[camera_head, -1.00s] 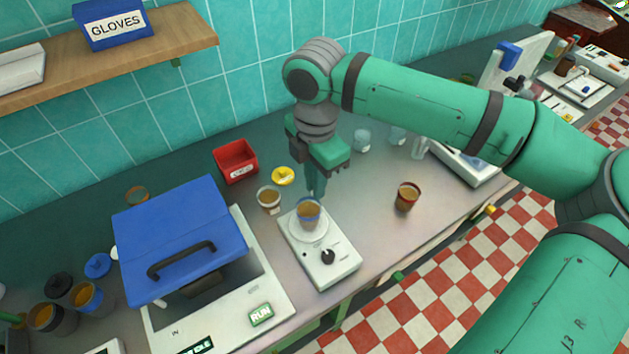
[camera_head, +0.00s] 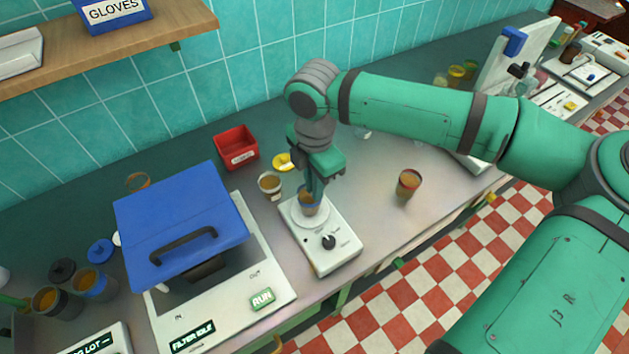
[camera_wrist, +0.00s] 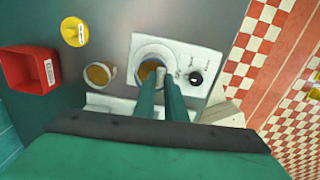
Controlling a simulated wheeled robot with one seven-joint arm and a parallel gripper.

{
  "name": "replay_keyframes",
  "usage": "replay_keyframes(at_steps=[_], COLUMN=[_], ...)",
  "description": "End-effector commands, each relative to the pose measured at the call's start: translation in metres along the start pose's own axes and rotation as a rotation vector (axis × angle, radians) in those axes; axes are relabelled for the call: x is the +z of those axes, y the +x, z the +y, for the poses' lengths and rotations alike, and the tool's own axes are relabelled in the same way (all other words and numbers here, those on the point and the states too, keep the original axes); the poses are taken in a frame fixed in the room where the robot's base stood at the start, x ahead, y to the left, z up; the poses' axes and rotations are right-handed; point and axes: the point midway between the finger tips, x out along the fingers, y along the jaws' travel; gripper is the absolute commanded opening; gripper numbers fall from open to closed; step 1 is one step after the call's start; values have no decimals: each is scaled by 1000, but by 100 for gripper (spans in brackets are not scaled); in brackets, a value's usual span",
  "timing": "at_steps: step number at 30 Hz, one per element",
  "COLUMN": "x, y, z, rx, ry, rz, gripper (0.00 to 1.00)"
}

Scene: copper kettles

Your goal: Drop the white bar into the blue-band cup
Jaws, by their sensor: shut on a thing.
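A cup of amber liquid with a bluish band (camera_head: 309,208) stands on the round plate of a white stirrer unit (camera_head: 338,255). It also shows in the wrist view (camera_wrist: 147,68), partly hidden by my fingers. My gripper (camera_head: 314,190) points down at this cup, with its fingertips at the cup's mouth. In the wrist view my gripper (camera_wrist: 160,82) is shut on a small white bar (camera_wrist: 160,73), mostly hidden between the fingertips. I cannot tell how deep the tips reach.
A white-banded cup (camera_head: 270,187) stands close left of the stirrer, a reddish cup (camera_head: 408,185) to the right. A red bin (camera_head: 236,147) and yellow lid (camera_head: 283,161) lie behind. A blue-lidded machine (camera_head: 185,230) fills the left.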

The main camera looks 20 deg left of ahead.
Motion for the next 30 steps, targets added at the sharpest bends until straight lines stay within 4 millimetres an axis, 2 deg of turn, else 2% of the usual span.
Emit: replay_keyframes(at_steps=[3, 4, 6, 17, 23, 30], x=[1, 2, 2, 0, 0, 0], y=[0, 0, 0, -4, -30, -75], z=[-1, -1, -1, 1, 0, 0], rx=[0, 0, 0, 1, 3, 2], ry=[4, 4, 5, 0, 1, 3], rz=[0, 0, 0, 0, 0, 0], gripper=[0, 18, 32, 32, 32, 32])
